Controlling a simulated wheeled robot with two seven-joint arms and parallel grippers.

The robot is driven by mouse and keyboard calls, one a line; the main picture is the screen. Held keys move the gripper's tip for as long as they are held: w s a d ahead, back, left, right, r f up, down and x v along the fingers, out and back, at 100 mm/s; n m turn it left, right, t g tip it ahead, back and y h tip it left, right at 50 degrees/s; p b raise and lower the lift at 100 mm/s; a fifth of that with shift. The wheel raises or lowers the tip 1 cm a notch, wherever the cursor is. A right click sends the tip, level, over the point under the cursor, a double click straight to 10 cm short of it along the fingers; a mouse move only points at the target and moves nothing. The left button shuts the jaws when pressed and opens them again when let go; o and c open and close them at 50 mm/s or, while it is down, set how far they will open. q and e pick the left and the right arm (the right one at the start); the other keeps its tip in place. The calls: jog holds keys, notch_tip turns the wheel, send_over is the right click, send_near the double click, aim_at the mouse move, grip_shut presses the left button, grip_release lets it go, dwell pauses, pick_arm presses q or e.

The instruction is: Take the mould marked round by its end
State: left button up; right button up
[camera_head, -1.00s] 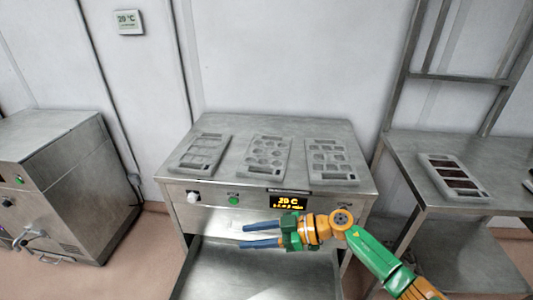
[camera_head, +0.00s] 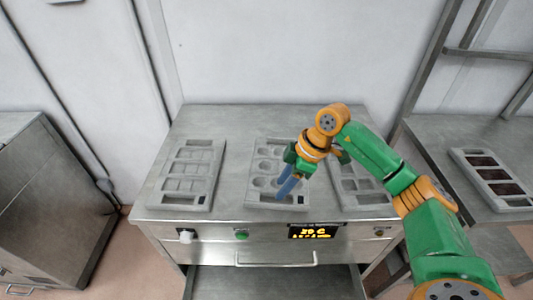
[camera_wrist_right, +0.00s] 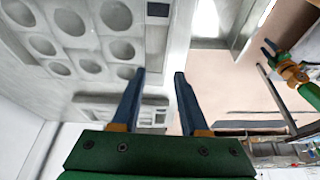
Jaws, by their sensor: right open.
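The mould with round cavities (camera_head: 262,174) lies flat in the middle of the steel worktop (camera_head: 232,120). It also fills the upper left of the right wrist view (camera_wrist_right: 75,52). A small dark label marks its near end. Another green and orange arm's gripper (camera_wrist_right: 268,49), likely my left one, shows small at the right edge.
A mould with rectangular cavities (camera_head: 188,175) lies to the left; another mould (camera_head: 362,184) lies to the right, partly behind my arm. A filled mould (camera_head: 497,180) is on the right side table. The control panel (camera_head: 313,232) faces the front.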

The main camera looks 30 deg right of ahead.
aim_at(275, 204)
jog(key=shift+a+f, duration=0.2)
jog(key=shift+f, duration=0.2)
jog(key=shift+s+a+f+p, duration=0.15)
jog(key=shift+s+f+p, duration=0.15)
jog(key=shift+f+p, duration=0.3)
jog(key=shift+s+a+f+p, duration=0.1)
jog(key=shift+s+f+p, duration=0.15)
jog(key=shift+f+p, duration=0.3)
jog(key=x, duration=0.2)
jog(key=shift+s+f, duration=0.2)
jog(key=shift+f, duration=0.1)
jog(key=shift+w+f, duration=0.25)
jog(key=shift+f, duration=0.05)
jog(key=shift+w+f, duration=0.15)
jog(key=shift+w, duration=0.15)
jog(key=shift+c, duration=0.5)
jog(key=c, duration=0.4)
jog(key=shift+s, duration=0.25)
grip_shut()
pick_arm(q)
jog(key=r, duration=0.1)
jog(key=s+r, duration=0.1)
jog(key=shift+s+r, duration=0.2)
jog(key=shift+r, duration=0.2)
jog(key=shift+w, duration=0.1)
pick_arm(e)
jog(key=shift+w, duration=0.15)
